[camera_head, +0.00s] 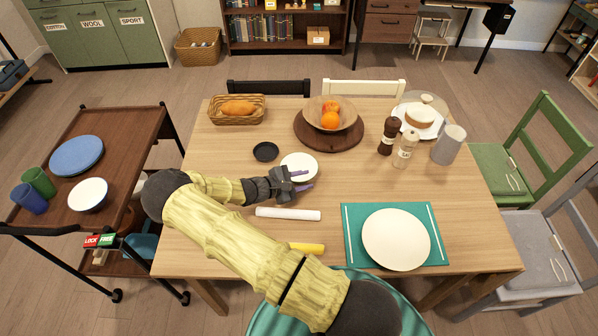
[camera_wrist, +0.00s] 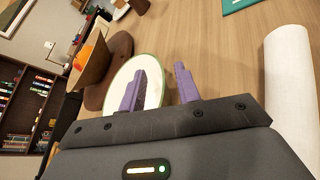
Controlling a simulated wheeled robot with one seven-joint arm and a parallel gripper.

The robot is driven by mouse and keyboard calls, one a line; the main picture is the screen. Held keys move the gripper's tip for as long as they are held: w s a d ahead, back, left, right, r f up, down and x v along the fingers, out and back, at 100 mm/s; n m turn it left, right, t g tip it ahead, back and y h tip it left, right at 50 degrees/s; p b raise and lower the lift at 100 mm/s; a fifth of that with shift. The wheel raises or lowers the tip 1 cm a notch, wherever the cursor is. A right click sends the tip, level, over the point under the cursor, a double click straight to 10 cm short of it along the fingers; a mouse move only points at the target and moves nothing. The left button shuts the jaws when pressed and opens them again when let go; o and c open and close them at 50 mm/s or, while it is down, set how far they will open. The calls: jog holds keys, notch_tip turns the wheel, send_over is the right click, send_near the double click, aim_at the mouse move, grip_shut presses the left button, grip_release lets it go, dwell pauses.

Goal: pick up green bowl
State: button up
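The bowl with a white inside (camera_head: 300,164) sits on the wooden table in front of my arm's end. In the wrist view its rim (camera_wrist: 118,88) shows thin and green. My gripper (camera_head: 306,180) is open and empty at the bowl's near side. In the wrist view the purple fingers (camera_wrist: 161,70) stand apart. The left finger overlaps the bowl and the right finger lies just outside its rim. I cannot tell whether either finger touches it. The left finger hides part of the bowl.
A black dish (camera_head: 265,151) is left of the bowl. A white roll (camera_head: 288,213) lies nearer me. A round board (camera_head: 303,139) with a fruit bowl (camera_head: 348,112) is behind. Pepper mill (camera_head: 389,137), teal placemat (camera_head: 436,258) and plate (camera_head: 396,238) are right.

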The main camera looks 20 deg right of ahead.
jog(key=shift+c, duration=0.4)
grip_shut()
jog(key=shift+r, duration=0.1)
notch_tip(320, 180, up, 18)
jog(key=b, duration=0.1)
dwell(0.3)
dwell(0.4)
